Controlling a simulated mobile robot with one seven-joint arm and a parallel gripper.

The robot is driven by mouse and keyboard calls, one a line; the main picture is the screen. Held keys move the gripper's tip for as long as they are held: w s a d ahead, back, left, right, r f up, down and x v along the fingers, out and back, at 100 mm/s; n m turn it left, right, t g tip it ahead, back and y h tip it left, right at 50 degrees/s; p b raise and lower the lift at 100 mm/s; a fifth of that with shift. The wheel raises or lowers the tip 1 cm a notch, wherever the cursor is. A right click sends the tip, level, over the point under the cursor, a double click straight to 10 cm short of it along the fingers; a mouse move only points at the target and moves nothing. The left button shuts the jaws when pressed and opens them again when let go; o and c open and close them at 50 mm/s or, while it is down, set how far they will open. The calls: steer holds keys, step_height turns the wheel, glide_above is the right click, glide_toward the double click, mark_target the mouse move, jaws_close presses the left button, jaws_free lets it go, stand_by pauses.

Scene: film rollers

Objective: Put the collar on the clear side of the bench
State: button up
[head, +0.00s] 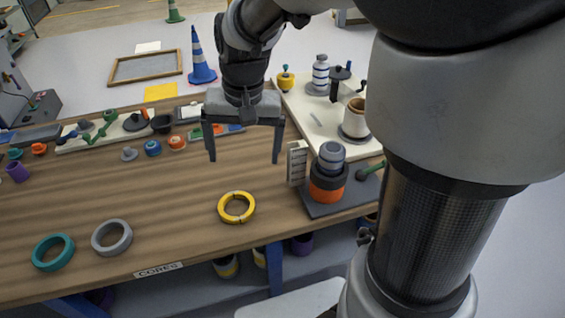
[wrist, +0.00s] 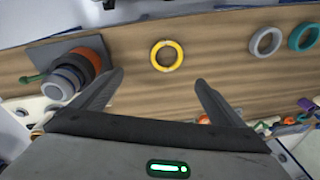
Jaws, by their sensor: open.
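A yellow ring with small gaps or marks in its band, which looks like the collar (head: 223,213), lies flat on the wooden bench (head: 110,185) near its front edge. The collar also shows in the wrist view (wrist: 156,61), ahead of the fingertips and roughly between them. My gripper (head: 244,161) is open and empty above the bench, behind the collar in the head view. Both fingers show in the wrist view (wrist: 160,78), touching nothing. A grey ring (head: 94,240) and a teal ring (head: 36,255) lie flat to the left of the collar.
A stack of orange, black and grey rollers (head: 327,188) stands on a dark plate at the right. A small white labelled block (head: 297,163) stands beside it. Small coloured parts line the bench's back left. A "CORES" label (head: 158,270) marks the front edge. The left middle is bare.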

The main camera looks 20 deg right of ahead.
steer(key=s+d+r+n+t, duration=0.1)
steer(key=s+d+r+t, duration=0.1)
steer(key=s, duration=0.5)
steer(key=s+d+r+n+t, duration=0.2)
steer(key=s+d+r, duration=0.2)
steer(key=s+r, duration=0.2)
steer(key=shift+s+r+h, duration=0.25)
steer(key=shift+s+h, duration=0.05)
steer(key=shift+s, duration=0.85)
